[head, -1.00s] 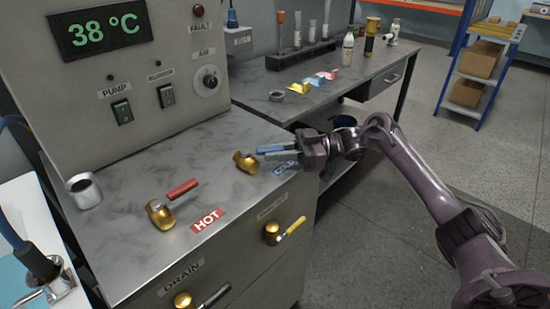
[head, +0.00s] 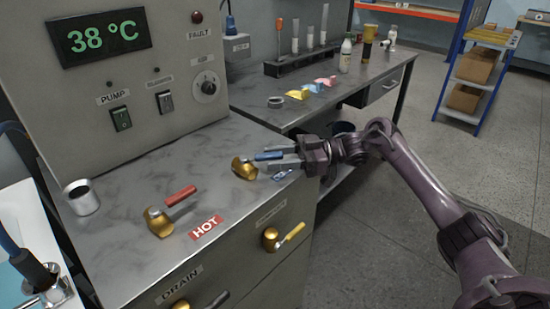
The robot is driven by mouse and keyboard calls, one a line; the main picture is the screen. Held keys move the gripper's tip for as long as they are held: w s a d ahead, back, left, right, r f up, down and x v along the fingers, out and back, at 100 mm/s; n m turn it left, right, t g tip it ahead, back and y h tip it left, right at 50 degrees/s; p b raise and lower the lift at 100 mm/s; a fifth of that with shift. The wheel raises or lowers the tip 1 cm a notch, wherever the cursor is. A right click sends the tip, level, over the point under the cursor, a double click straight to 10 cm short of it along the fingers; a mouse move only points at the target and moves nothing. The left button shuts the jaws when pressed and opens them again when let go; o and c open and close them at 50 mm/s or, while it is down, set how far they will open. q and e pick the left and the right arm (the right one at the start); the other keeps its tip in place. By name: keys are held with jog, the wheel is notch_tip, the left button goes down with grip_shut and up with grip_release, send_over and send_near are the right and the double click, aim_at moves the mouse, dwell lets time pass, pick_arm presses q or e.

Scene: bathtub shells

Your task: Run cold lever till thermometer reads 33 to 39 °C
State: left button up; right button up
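The thermometer display (head: 100,38) on the panel reads 38 °C in green. The cold lever (head: 268,156) has a blue handle on a brass valve body (head: 243,168), on the counter's right part. My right gripper (head: 280,158) is at the handle's outer end. Its fingers look apart, one on each side of the handle; whether they touch it is hard to tell. The gripper partly covers the blue COLD label (head: 283,174). The hot lever (head: 181,195) has a red handle, left of the HOT label (head: 206,227). My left gripper is not in view.
The panel has a pump switch (head: 121,118), another switch (head: 165,101) and an air knob (head: 205,88). A metal cup (head: 81,197) stands at the counter's left. A yellow-handled valve (head: 283,237) and the drain valve sit on the front face. A side bench (head: 345,92) stands behind.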

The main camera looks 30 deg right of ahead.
jog(key=b+v, duration=0.1)
jog(key=v, duration=0.5)
jog(key=shift+w+f+b, duration=0.1)
jog(key=shift+b, duration=0.3)
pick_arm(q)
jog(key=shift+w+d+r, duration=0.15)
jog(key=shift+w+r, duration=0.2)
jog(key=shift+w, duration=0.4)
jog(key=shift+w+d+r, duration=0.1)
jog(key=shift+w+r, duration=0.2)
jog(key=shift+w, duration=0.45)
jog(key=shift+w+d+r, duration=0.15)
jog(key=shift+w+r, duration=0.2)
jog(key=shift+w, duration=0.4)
pick_arm(e)
jog(key=shift+s+d, duration=0.25)
jog(key=shift+d, duration=0.3)
